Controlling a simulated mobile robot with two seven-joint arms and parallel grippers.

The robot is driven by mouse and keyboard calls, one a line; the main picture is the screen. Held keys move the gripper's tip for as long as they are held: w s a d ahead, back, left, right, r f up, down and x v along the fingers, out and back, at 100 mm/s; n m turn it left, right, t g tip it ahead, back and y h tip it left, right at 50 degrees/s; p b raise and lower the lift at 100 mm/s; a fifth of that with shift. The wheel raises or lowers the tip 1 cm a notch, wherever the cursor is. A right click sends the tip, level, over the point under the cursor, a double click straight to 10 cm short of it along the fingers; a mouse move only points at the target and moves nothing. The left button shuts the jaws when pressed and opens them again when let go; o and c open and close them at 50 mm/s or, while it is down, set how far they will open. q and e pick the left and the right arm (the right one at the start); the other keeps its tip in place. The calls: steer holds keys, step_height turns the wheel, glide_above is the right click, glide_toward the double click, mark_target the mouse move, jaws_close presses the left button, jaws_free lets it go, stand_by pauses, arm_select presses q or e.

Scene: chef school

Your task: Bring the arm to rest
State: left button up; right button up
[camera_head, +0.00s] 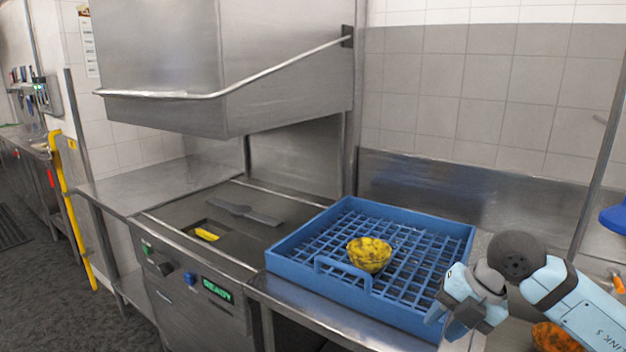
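My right gripper (443,326) is at the lower right, on an arm that comes in from the right edge. Its two fingers look apart, with nothing seen between them. It is over the near right corner of the blue dish rack (347,293), clear of the yellow bowl. The yellow bowl (369,254) with dark spots sits in the rack, left of my gripper. My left gripper is not in view.
The rack stands on a steel counter beside a dishwasher, whose hood (160,60) is raised. An orange, dark-spotted thing (552,338) is partly hidden by my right arm. A steel side table (165,182) at left is bare. A tiled wall is behind.

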steer(key=s+a+f+m+y, duration=0.15)
steer(key=s+a+y, duration=0.45)
steer(key=a+y, duration=0.8)
steer(key=d+f+m+t+h, duration=0.55)
steer(key=f+m+t, duration=0.25)
steer(key=m, duration=0.3)
steer(key=d+f+m+t+h, duration=0.4)
steer(key=f+m+t+h, duration=0.35)
steer(key=m, duration=0.35)
steer(key=s+d+f+m+g+h, duration=0.25)
steer(key=s+f+m+g, duration=0.3)
steer(key=s+f, duration=0.8)
arm_select(q)
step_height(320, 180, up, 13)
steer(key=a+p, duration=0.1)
steer(key=p, duration=1.5)
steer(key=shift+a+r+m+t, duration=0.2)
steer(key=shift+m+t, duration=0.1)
arm_select(e)
step_height(320, 180, up, 11)
steer(key=n, duration=0.1)
steer(key=shift+r+n+g, duration=0.2)
steer(key=shift+n+g, duration=0.1)
steer(key=shift+g, duration=0.1)
